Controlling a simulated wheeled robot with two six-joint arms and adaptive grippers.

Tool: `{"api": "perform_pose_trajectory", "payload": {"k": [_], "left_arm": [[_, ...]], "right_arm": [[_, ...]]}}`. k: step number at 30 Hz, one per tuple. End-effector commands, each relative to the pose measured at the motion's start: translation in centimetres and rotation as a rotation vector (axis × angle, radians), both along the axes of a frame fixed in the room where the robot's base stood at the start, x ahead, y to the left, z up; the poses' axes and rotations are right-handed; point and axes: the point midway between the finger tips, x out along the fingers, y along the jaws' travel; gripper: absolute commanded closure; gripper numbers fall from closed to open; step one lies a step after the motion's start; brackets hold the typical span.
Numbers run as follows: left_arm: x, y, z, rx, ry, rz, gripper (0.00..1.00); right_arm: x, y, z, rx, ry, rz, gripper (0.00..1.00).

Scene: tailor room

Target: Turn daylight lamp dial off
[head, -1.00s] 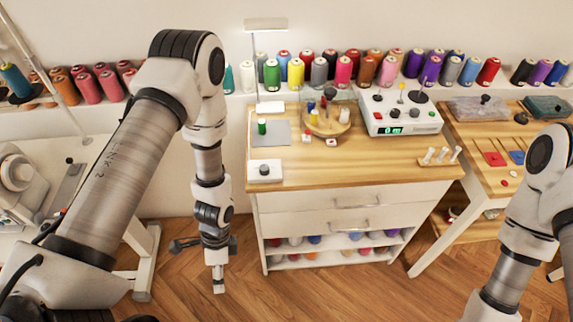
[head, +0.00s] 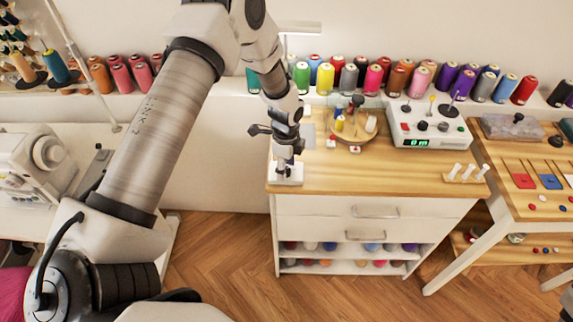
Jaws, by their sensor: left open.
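The daylight lamp (head: 300,27) is white, with a flat head over the back left of the wooden cabinet top; my left arm hides most of its post and base. A white dial box (head: 288,180) with a dark knob sits at the cabinet's front left corner. My left gripper (head: 285,166) points down right over this box, open, with its fingertips around or just above the knob. The fingers largely cover the knob, so contact cannot be told. My right gripper is out of view.
A grey mat (head: 309,137) lies partly hidden behind my left gripper. A round wooden tray (head: 355,135) with small spools and a white control box (head: 428,127) stand farther right. Thread spools line the back ledge. The cabinet's front middle is clear.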

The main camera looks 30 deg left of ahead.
Motion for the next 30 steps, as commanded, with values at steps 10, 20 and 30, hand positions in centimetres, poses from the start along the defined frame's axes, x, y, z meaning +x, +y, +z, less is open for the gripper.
{"api": "perform_pose_trajectory", "payload": {"k": [10,20,30], "left_arm": [[-0.01,-0.01,-0.1,0.0,0.0,0.0,0.94],[-0.01,0.0,-0.08,0.0,0.0,0.012,1.0],[0.01,0.0,0.0,0.0,0.0,0.148,1.0]], "right_arm": [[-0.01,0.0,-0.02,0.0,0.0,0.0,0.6],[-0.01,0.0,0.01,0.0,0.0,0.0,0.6],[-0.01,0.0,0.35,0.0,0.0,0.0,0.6]]}}
